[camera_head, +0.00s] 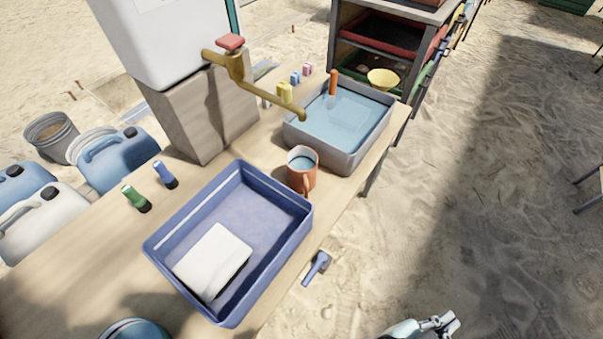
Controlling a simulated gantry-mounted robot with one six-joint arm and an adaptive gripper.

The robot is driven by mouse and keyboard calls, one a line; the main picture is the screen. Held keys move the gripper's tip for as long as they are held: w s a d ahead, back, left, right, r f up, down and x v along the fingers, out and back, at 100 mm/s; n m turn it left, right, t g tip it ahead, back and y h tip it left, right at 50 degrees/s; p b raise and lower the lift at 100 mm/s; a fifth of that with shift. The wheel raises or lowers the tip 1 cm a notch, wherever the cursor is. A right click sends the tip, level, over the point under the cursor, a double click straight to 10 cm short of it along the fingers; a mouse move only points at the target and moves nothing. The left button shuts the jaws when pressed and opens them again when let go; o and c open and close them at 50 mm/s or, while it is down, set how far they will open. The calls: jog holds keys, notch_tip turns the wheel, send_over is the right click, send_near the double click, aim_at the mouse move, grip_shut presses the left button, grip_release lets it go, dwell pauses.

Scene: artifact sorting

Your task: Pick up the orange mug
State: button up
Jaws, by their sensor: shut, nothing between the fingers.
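The orange mug (302,170) stands upright on the wooden table, between the blue tray and the grey basin. It holds bluish water, and its handle faces the front of the table. My gripper (447,320) is at the bottom edge of the view, out over the sand to the right of the table. It is shut and empty, well apart from the mug. Only its end shows; the rest of my arm is cut off by the frame.
The blue tray (170,242) holds a white block (213,262). The grey basin (337,156) holds water and an orange-handled tool. A brass tap (235,68) reaches over the table behind the mug. A blue-handled tool (316,268) is by the table's front edge.

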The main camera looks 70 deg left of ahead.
jog(key=o, duration=1.9)
